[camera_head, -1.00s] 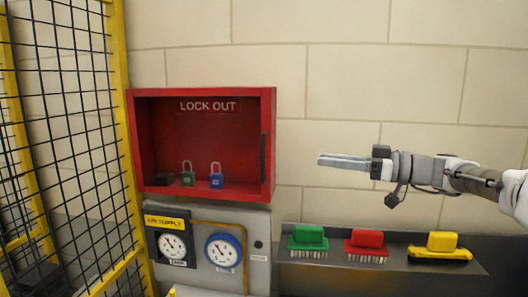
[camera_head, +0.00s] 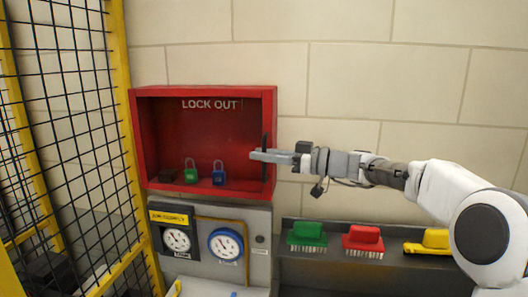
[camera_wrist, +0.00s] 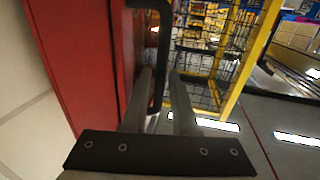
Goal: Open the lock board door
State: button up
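The lock board is a red wall box (camera_head: 203,91) with "LOCK OUT" lettering across its front. Its front looks clear, and its door appears shut. A dark upright bar handle (camera_head: 264,144) is at the right edge; the wrist view also shows the black handle (camera_wrist: 162,50) beside the red side. My gripper (camera_head: 256,155) reaches in from the right, its fingertips overlapping the handle in the head view. In the wrist view my gripper (camera_wrist: 162,85) is open, with the handle in line with the gap between the fingers. Whether either finger touches it is unclear.
Green (camera_head: 190,172) and blue (camera_head: 218,174) padlocks show inside the box. Below are an air supply gauge panel (camera_head: 255,222) and a ledge (camera_head: 385,266) with green, red and yellow brushes. A yellow-framed mesh fence (camera_head: 128,130) stands close on the left.

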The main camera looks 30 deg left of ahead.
grip_shut()
dwell(1.4)
